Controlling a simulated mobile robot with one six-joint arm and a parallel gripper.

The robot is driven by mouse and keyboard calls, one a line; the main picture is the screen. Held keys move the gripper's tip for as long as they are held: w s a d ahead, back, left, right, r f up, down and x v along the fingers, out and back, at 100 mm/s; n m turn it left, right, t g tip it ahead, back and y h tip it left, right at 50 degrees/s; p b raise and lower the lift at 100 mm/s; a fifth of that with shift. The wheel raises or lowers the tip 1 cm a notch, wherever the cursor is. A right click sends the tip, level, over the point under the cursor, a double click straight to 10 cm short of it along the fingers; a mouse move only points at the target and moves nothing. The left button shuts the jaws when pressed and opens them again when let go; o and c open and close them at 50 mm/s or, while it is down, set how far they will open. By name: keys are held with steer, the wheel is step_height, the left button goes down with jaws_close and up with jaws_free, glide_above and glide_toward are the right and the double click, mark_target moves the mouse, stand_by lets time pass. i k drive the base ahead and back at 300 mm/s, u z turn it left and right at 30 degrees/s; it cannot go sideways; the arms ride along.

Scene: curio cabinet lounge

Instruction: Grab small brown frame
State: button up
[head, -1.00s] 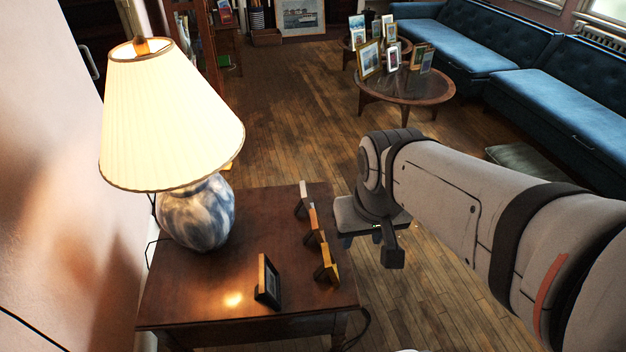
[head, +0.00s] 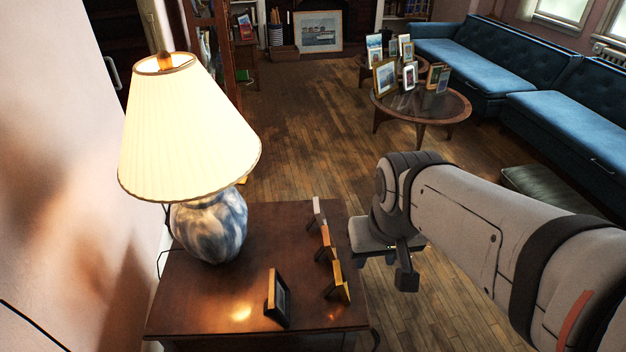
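Several small frames stand on the brown side table (head: 215,310). A brown-edged frame with a dark front (head: 278,298) stands nearest the front edge. To its right are an orange-brown frame (head: 326,245), a yellow-brown frame (head: 338,283) and a pale grey frame (head: 318,213), in a row along the table's right side. They are seen mostly edge-on, so their fronts are largely hidden. My gripper (head: 386,268) points down to the right of the table, apart from the frames. Its fingers look spread, with nothing visible between them; part of it is hidden by my wrist.
A lit lamp (head: 190,130) with a blue-white base stands at the table's left, near the wall. A round coffee table (head: 455,108) with several frames is farther back. Blue sofas (head: 480,70) line the right, with a dark green stool (head: 545,190) before them. Wood floor between is clear.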

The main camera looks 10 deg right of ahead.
mark_target(329, 245)
steer(key=u, duration=2.6)
steer(key=k, duration=1.5)
steer(key=z, duration=2.15)
steer(key=i, duration=1)
steer(key=z, duration=0.1)
